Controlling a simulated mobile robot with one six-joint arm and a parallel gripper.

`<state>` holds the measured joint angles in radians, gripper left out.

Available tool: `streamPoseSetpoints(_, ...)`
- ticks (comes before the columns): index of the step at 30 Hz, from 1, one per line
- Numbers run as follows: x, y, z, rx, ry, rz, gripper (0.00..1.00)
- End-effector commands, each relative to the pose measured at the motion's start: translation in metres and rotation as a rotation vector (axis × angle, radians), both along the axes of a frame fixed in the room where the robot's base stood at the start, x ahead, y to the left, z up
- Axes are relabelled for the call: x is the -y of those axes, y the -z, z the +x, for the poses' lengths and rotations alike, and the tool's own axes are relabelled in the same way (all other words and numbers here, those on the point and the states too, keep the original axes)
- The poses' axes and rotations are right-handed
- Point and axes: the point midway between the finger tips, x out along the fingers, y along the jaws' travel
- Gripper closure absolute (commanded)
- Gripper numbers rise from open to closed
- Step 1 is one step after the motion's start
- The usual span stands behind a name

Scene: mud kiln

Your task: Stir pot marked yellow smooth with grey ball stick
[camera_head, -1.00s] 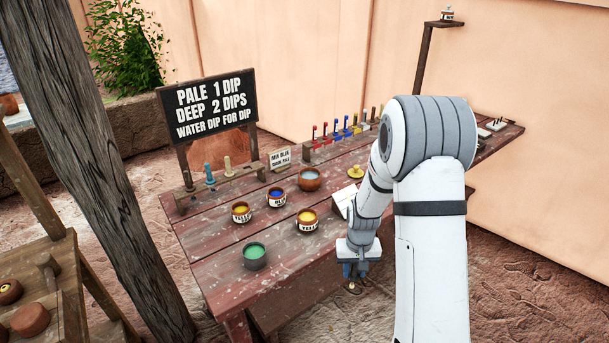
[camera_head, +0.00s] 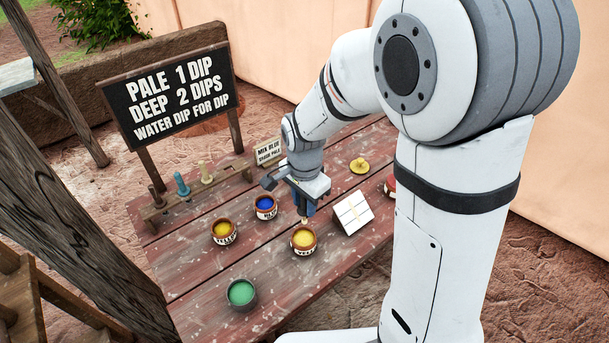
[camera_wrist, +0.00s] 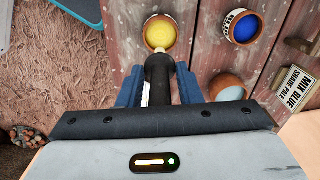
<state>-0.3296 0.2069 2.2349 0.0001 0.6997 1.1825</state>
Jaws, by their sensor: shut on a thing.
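My gripper (camera_head: 303,203) is shut on a stick, pointing down over the table. In the wrist view the stick's dark handle (camera_wrist: 158,78) sits between the blue fingers, and its pale tip (camera_wrist: 160,52) shows at the near rim of a pot of yellow (camera_wrist: 160,34). In the head view this tip (camera_head: 304,220) is at the far rim of the right yellow pot (camera_head: 303,242); I cannot tell whether it touches. A second yellow pot (camera_head: 224,233) stands to its left. Both have white labels too small to read surely.
A blue pot (camera_head: 265,207) stands close behind, and a green pot (camera_head: 242,293) in front left. A white tiled stand (camera_head: 352,213) is just right of the yellow pot. A rack (camera_head: 165,208) with upright sticks and a dark sign (camera_head: 172,95) stand at the back left.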

Motion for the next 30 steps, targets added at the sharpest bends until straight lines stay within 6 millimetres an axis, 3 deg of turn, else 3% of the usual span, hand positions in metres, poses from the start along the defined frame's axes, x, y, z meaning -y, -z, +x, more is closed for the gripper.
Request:
streamPoseSetpoints(5,-0.001,0.005,-0.002,-0.001,0.015,-0.001,0.88)
streamPoseSetpoints(19,0.001,0.05,-0.001,-0.001,0.017,-0.001,0.88)
streamPoseSetpoints(30,0.001,0.054,0.0,0.0,0.018,0.0,0.88)
